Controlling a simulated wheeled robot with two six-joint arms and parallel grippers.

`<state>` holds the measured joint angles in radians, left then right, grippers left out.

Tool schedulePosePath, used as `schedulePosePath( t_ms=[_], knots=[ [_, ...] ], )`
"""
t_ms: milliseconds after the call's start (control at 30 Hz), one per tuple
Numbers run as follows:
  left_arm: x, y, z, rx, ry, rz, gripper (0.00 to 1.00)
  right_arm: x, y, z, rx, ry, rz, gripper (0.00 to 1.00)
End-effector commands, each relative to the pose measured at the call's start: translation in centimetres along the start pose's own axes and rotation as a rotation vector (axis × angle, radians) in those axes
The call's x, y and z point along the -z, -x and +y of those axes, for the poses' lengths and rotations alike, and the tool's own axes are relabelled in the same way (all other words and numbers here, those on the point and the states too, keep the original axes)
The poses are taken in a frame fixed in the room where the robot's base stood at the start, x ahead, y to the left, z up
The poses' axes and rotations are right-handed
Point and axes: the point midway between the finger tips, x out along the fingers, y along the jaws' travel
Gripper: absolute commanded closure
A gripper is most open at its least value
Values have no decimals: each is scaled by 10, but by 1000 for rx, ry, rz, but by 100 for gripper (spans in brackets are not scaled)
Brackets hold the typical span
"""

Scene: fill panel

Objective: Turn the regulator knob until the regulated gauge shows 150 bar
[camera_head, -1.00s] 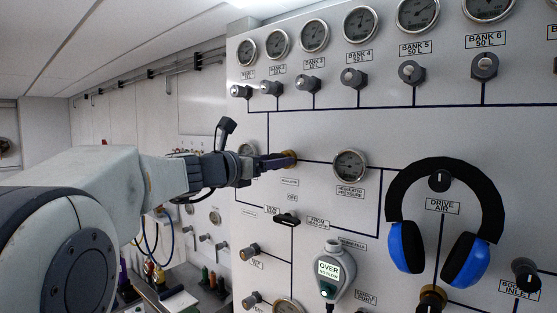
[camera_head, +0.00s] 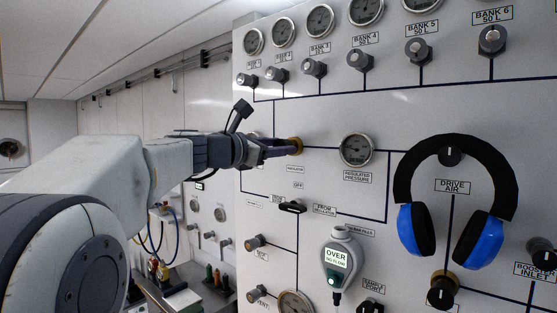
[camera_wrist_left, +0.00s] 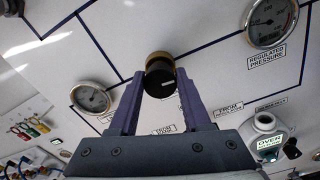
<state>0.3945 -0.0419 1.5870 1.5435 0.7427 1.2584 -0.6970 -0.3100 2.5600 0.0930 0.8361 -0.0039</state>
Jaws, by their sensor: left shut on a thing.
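The regulator knob is black with a brass collar and a white mark on its face (camera_wrist_left: 160,78); in the head view its brass part (camera_head: 297,144) shows at my fingertips. My left gripper (camera_head: 288,148) is shut on the knob, with one purple finger on each side of it in the wrist view (camera_wrist_left: 160,82). The regulated pressure gauge (camera_head: 356,150) is round with a metal rim, right of the knob. It also shows at the top right of the wrist view (camera_wrist_left: 270,22). Its needle is too small to read. My right gripper is not in view.
Blue and black headphones (camera_head: 455,150) hang on the panel at right. A grey handheld meter reading OVER (camera_head: 339,262) sits below the gauge. Bank valves and gauges line the top. A second gauge (camera_wrist_left: 91,97) lies left of the knob in the wrist view.

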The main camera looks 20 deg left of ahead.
Motion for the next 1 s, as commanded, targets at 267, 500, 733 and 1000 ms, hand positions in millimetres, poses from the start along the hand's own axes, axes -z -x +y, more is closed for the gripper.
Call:
schedulePosePath(
  t_ms=[267,500,733,1000],
  knots=[
    [5,0,-3,-1,-266,-1,100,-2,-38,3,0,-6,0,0],
    [5,0,-4,0,-495,-1,100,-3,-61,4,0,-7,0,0],
    [5,0,-4,0,-706,0,100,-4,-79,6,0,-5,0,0],
    [4,0,-4,2,-907,0,100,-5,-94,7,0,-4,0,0]
  ],
)
